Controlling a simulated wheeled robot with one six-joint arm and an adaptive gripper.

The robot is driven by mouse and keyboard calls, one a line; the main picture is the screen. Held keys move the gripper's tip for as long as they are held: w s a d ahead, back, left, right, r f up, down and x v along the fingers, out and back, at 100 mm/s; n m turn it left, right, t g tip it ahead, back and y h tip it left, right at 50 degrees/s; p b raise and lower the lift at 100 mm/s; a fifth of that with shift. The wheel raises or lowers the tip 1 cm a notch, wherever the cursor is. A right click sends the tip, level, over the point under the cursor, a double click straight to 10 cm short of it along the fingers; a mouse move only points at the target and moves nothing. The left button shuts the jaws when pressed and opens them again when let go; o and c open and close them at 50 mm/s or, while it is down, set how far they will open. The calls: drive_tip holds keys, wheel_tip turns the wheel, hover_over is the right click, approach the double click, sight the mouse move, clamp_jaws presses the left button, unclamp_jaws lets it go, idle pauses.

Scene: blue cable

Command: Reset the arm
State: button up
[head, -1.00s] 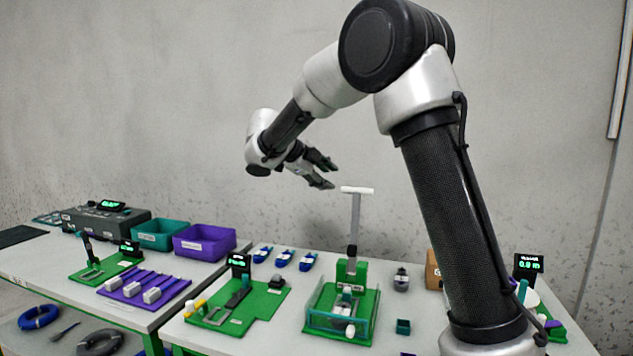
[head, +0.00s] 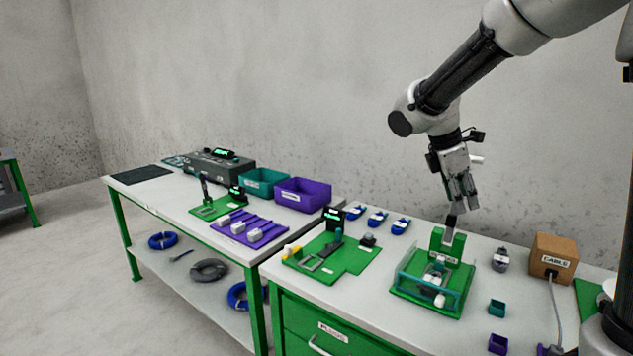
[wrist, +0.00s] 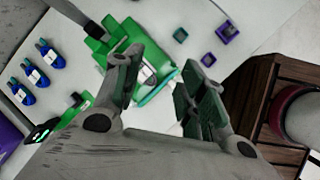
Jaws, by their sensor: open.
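My gripper (head: 463,197) hangs from my arm over the right-hand bench in the head view, fingers pointing down. It is open with nothing between the fingers. In the wrist view the two fingers (wrist: 160,92) are spread apart, with the green fixture (wrist: 110,38) and bare bench top below. I cannot tell the exact height above the bench.
Around the fixture stand a cardboard cable box (head: 553,258), a teal cup (head: 497,307), a purple cup (head: 498,343) and a green board (head: 330,255). The left bench holds a teal bin (head: 263,183) and a purple bin (head: 302,195).

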drive_tip(key=s+d+r+m+t+y, duration=0.1)
drive_tip(key=s+d+m+y, duration=0.1)
drive_tip(key=s+m, duration=0.6)
drive_tip(key=s+d+r+m+t+y, duration=0.1)
drive_tip(key=s+m, duration=0.7)
drive_tip(key=s, duration=0.8)
drive_tip(key=shift+d+r+m+t+y, duration=0.15)
drive_tip(key=shift+d+m+t+y, duration=0.25)
drive_tip(key=shift+t+y, duration=0.45)
drive_tip(key=shift+o, duration=0.3)
drive_tip(key=shift+g, duration=0.25)
